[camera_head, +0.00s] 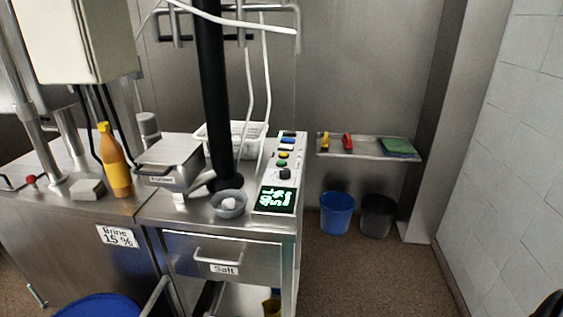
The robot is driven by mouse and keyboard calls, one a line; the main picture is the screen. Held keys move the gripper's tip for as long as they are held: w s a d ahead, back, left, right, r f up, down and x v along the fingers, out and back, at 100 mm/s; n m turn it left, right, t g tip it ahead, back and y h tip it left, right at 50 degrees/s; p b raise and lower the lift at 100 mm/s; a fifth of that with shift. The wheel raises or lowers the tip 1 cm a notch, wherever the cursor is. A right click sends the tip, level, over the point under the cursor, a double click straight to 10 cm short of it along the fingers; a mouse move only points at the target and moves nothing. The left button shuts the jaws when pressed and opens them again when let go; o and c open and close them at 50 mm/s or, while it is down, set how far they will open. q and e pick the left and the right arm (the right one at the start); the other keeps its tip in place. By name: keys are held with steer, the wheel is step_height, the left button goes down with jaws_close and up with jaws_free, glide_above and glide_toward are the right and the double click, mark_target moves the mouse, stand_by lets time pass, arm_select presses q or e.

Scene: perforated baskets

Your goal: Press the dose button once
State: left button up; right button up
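A narrow metal control panel (290,160) stands on the right end of the steel counter. Buttons run along it: a blue one (287,141), a yellow one (284,153) and a green one (282,162), with a black knob (285,173) nearer the front. Their labels are too small to read, so I cannot tell which is the dose button. A display (275,199) with bright green characters sits at the panel's front end. Neither of my grippers can be made out in the head view.
A grey bowl (229,204) with white contents stands left of the display, below a thick black tube (212,90). A white perforated basket (252,132) is behind. An orange bottle (114,165) stands left. A wall shelf (367,153) and two buckets are right.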

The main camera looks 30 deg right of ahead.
jaws_close()
stand_by(1.3)
